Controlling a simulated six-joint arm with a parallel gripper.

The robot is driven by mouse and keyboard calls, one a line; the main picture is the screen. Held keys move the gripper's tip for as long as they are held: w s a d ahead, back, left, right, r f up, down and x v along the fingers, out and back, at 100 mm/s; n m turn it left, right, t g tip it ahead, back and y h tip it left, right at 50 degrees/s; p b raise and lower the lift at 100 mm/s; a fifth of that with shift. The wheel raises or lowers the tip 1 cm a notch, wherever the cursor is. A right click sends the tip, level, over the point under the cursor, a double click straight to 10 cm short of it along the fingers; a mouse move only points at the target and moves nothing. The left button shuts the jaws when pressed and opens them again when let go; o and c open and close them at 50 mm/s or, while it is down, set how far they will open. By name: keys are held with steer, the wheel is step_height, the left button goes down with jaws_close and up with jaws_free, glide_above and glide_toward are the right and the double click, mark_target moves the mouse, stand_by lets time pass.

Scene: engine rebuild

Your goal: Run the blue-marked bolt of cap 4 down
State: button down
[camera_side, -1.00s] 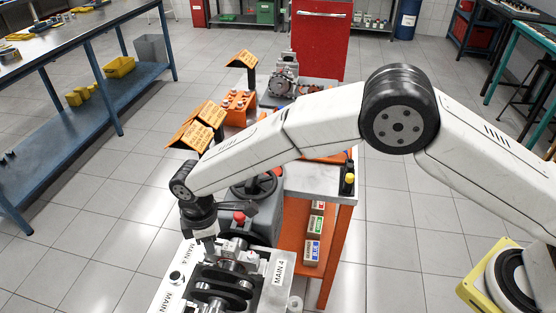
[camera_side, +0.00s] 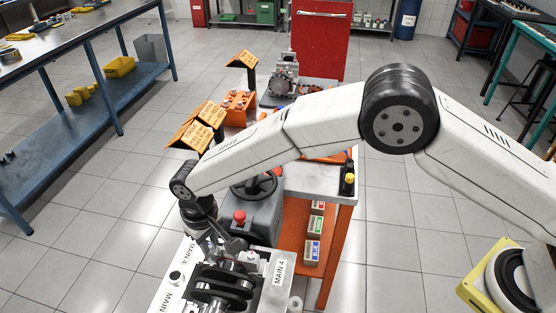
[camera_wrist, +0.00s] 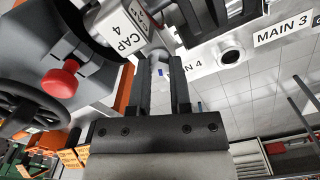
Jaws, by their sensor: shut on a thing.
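In the wrist view my gripper (camera_wrist: 163,75) is shut on a pale metal bolt with a small blue mark (camera_wrist: 160,71). The bolt's lower end is hidden. Cap 4 (camera_wrist: 122,30), a block with a white "CAP 4" label, is just up and left of the jaws. In the side view my gripper (camera_side: 224,243) is over the engine block (camera_side: 272,268), near the end marked "MAIN 4". The bolt cannot be made out there.
A "MAIN 3" label (camera_wrist: 283,30) is on the block at the right of the wrist view. A grey machine with a red knob (camera_side: 239,216) and a black handwheel (camera_side: 254,185) stands close behind my gripper. An orange cart (camera_side: 338,240) is to the right.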

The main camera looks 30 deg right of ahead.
steer(key=m, duration=0.6)
steer(key=shift+w+a+r, duration=0.15)
steer(key=shift+w+r, duration=0.05)
steer(key=shift+r, duration=0.15)
steer(key=m, duration=0.7)
steer(key=c, duration=0.8)
jaws_free()
steer(key=shift+s+f, duration=0.1)
steer(key=shift+f, duration=0.05)
steer(key=shift+r, duration=3.95)
